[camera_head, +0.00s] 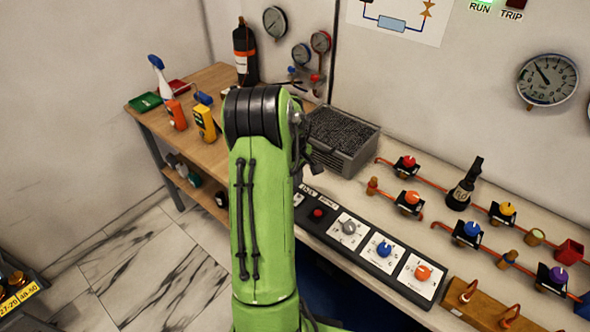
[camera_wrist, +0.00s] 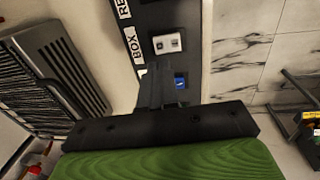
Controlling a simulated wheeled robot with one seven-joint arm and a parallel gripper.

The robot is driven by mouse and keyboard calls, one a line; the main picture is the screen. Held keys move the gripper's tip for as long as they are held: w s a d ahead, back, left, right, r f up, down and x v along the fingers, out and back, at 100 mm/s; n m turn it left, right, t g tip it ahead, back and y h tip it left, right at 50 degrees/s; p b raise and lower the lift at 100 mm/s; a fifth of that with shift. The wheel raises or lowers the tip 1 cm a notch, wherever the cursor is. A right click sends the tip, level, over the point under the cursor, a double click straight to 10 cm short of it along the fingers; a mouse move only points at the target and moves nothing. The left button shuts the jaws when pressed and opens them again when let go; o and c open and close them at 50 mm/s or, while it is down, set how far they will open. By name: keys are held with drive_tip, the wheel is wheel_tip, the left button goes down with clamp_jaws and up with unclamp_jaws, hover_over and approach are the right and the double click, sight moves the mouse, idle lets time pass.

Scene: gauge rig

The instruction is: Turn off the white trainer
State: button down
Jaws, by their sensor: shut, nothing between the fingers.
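The white trainer bench (camera_head: 345,185) carries a black control strip with a red button (camera_head: 318,213), a grey knob (camera_head: 348,227), a blue knob (camera_head: 384,248) and an orange knob (camera_head: 423,271). The green RUN lamp (camera_head: 482,2) is lit; the TRIP lamp (camera_head: 516,3) is dark red. In the wrist view my gripper (camera_wrist: 158,80) is shut and empty over the black strip. Beside its fingers are a white switch plate (camera_wrist: 168,43) and a blue switch (camera_wrist: 180,82), partly hidden. I cannot tell whether the fingers touch anything. My arm hides part of the strip in the head view.
A grey box with a mesh-like top (camera_head: 343,138) stands behind the strip. A wooden table (camera_head: 212,88) with tools stands at left. The marble floor (camera_head: 160,255) at left is clear.

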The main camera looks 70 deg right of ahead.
sight(299, 196)
drive_tip(key=f, duration=0.6)
drive_tip(key=shift+s+d+f, duration=0.15)
drive_tip(key=shift+d, duration=0.2)
